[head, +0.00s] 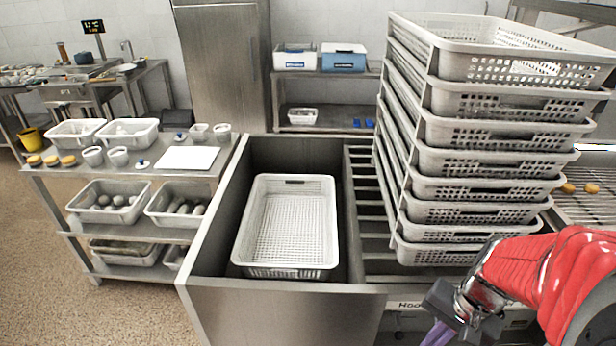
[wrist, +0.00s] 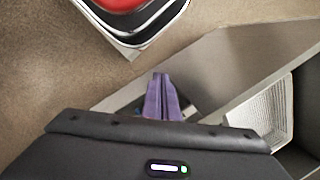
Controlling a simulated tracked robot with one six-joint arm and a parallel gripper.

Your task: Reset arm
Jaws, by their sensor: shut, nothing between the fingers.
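My gripper shows at the lower right of the head view, its purple fingers (head: 437,335) pointing down in front of the metal bin's front edge. In the wrist view the purple fingers (wrist: 161,97) are together, with nothing between them. My arm (head: 540,270), in a red cover, reaches in from the right edge of the head view. The fingertips are partly cut off by the bottom of the head view.
A white perforated basket (head: 289,222) sits empty in the steel bin (head: 280,312). A tall stack of perforated baskets (head: 490,161) stands to its right, close behind my arm. A steel shelf table (head: 215,172) is at left. Speckled floor (head: 135,315) is clear at lower left.

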